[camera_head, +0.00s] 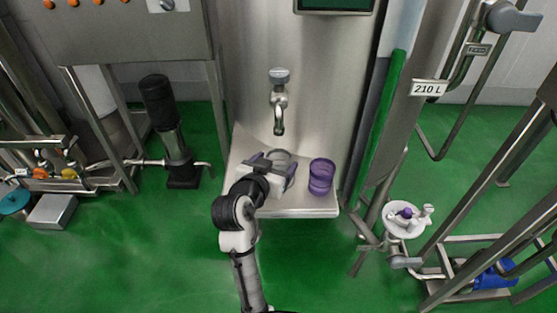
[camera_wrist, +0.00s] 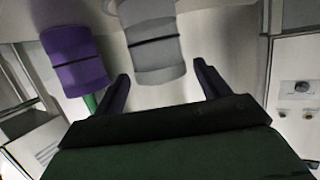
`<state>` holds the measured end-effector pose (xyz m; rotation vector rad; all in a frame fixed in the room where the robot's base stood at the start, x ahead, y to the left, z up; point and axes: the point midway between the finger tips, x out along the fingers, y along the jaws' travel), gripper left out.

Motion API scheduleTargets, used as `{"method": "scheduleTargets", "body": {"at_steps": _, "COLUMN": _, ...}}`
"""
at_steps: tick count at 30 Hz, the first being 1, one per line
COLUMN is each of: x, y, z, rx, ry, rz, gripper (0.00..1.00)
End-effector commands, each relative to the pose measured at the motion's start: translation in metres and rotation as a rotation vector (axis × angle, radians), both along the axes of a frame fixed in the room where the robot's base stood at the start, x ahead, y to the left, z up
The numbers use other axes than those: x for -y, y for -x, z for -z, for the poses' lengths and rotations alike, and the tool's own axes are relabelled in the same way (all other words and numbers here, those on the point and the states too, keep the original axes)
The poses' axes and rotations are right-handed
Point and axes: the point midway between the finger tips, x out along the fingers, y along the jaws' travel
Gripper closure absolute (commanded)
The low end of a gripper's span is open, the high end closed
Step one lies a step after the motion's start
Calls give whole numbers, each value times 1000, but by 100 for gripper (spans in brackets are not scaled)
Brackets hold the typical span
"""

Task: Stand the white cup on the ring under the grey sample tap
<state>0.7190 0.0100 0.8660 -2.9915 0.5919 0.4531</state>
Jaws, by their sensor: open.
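The white cup (camera_head: 281,155), greyish and see-through, stands on the steel shelf (camera_head: 298,207) below the grey sample tap (camera_head: 279,112). My gripper (camera_head: 279,168) is at the cup's near side and hides its lower part. In the wrist view, the cup (camera_wrist: 152,45) with a dark band lies ahead between the two fingers of my gripper (camera_wrist: 163,84). The fingers are apart, and a gap shows on both sides of the cup. The ring cannot be made out; cup and gripper cover that part of the shelf.
A purple cup (camera_head: 321,177) stands on the shelf just right of my gripper; it also shows at the left in the wrist view (camera_wrist: 76,62). A steel panel rises behind the shelf. A green post (camera_head: 381,115) stands to the right. The front right of the shelf is clear.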

Motion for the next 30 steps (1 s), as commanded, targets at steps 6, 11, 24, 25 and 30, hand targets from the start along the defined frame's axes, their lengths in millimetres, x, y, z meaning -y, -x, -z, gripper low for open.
{"method": "scheduleTargets", "body": {"at_steps": 6, "x": -21, "y": 48, "z": -15, "rx": 3, "ry": -1, "rz": -4, "gripper": 25}}
{"method": "scheduleTargets", "body": {"at_steps": 11, "x": -28, "y": 66, "z": -27, "rx": -6, "ry": 1, "rz": 0, "gripper": 25}}
{"method": "scheduleTargets", "body": {"at_steps": 24, "x": -33, "y": 81, "z": -27, "rx": 0, "ry": 0, "rz": 0, "gripper": 25}}
{"method": "scheduleTargets", "body": {"at_steps": 25, "x": -33, "y": 81, "z": -27, "rx": 0, "ry": 0, "rz": 0, "gripper": 25}}
{"method": "scheduleTargets", "body": {"at_steps": 30, "x": -41, "y": 77, "z": -33, "rx": 22, "ry": -2, "rz": -29, "gripper": 25}}
